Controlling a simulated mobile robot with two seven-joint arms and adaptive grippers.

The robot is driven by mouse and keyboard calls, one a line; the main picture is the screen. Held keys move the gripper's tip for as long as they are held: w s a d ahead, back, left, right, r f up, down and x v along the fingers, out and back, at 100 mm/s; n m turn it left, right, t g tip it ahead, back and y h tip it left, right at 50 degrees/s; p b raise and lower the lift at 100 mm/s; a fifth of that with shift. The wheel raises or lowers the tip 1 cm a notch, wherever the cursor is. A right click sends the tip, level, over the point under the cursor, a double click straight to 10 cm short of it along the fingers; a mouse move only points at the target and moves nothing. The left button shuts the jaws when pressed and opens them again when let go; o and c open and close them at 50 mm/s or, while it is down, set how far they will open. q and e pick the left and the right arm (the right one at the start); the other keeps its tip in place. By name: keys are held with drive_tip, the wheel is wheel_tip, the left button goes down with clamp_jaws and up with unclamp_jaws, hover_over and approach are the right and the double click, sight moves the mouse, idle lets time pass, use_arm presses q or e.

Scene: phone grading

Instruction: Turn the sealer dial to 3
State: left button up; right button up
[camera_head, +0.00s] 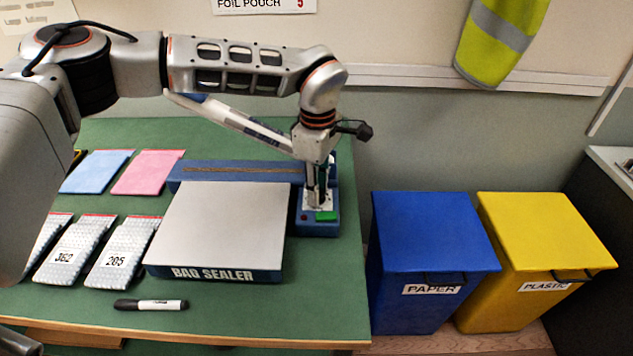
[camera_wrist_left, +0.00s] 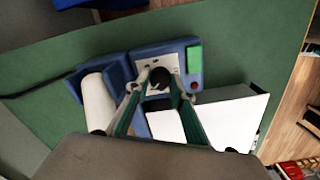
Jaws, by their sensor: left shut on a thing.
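The bag sealer (camera_head: 225,225) is a blue machine with a broad pale top plate, standing on the green table. Its control panel (camera_head: 318,215), with a green button and a red light, is at its right end. In the left wrist view the black dial (camera_wrist_left: 161,77) sits on the white panel face (camera_wrist_left: 146,64). My left gripper (camera_head: 317,196) points down over the panel. It is shut on the dial, with its fingertips (camera_wrist_left: 162,88) on either side of the knob. The dial's pointer and numbers are too small to read.
On the green table (camera_head: 230,312) are a marker (camera_head: 150,305), several padded pouches (camera_head: 122,252), and blue (camera_head: 97,172) and pink (camera_head: 147,173) bags. Blue paper (camera_head: 430,235) and yellow plastic (camera_head: 545,235) bins stand right of the table. A wall sign (camera_head: 264,5) reads "FOIL POUCH 5".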

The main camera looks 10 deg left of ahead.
use_arm(q)
drive_tip(key=m+p, duration=0.2)
drive_tip(key=m, duration=0.2)
drive_tip(key=shift+m+p, duration=0.4)
use_arm(e)
drive_tip(key=r, duration=0.2)
drive_tip(key=w+r, duration=0.1)
drive_tip(key=r, duration=0.2)
drive_tip(key=shift+w, duration=0.2)
drive_tip(key=shift+d+f, duration=0.1)
drive_tip(key=shift+s+f, duration=0.15)
drive_tip(key=shift+f, duration=0.05)
use_arm(q)
drive_tip(key=o, duration=0.8)
wheel_tip(320, 180, up, 12)
use_arm(e)
drive_tip(key=shift+r, duration=0.1)
